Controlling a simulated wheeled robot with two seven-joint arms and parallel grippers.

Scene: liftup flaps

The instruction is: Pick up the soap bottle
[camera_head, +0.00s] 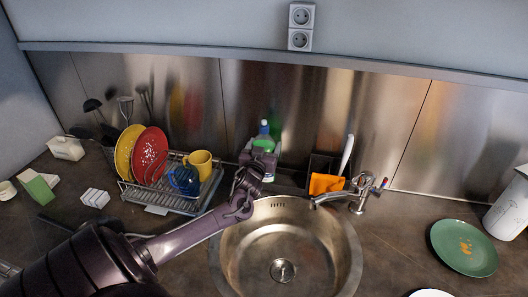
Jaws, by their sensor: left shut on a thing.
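The soap bottle (264,138) is green with a blue cap and stands upright behind the sink, near the steel backsplash. My left gripper (260,160) reaches it from the front and is shut on it. My right gripper does not show in the head view.
A dish rack (170,201) with plates and mugs stands left of the bottle. A green plate (464,263) lies at far right.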

